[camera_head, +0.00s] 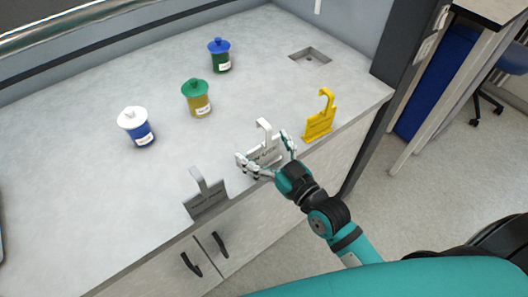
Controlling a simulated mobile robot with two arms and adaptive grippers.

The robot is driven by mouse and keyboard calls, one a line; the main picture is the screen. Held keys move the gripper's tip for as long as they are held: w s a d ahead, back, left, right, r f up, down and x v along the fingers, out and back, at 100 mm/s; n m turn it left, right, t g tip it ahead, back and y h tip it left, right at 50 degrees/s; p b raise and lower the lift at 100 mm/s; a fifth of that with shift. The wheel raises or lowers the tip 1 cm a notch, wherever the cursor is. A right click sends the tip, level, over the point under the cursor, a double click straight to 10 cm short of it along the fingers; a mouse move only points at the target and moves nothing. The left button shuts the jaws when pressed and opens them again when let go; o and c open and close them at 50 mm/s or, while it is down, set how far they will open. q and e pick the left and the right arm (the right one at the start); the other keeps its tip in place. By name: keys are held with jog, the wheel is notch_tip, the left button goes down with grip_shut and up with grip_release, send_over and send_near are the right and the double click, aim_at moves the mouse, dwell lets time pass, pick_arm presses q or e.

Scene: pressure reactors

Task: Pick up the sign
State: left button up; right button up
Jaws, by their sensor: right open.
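Three signs with hooked tops stand in a row near the front edge of the grey worktop. A yellow sign (319,122) is on the right, a white sign (265,142) is in the middle, and a grey sign (205,196) is on the left. My right gripper (266,154) is open, with its fingers spread in front of the white sign and partly covering it. I cannot tell whether the fingers touch that sign. My left gripper is not in view.
Three lidded jars stand farther back: white-lidded (137,127), green-lidded (196,98) and blue-lidded (220,55). A small sink (310,56) is recessed at the back right. Cabinet handles (191,264) are below the front edge.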

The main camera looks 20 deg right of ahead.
aim_at(269, 145)
jog(key=shift+c, duration=0.4)
jog(key=c, duration=0.9)
jog(key=shift+r, duration=0.1)
jog(key=shift+r, duration=0.6)
notch_tip(269, 145, up, 2)
jog(key=shift+r, duration=0.1)
jog(key=s+d+r+b, duration=0.1)
jog(key=s+d+b, duration=0.1)
jog(key=s+d, duration=0.8)
jog(key=shift+s+d+r, duration=0.25)
jog(key=shift+s, duration=0.85)
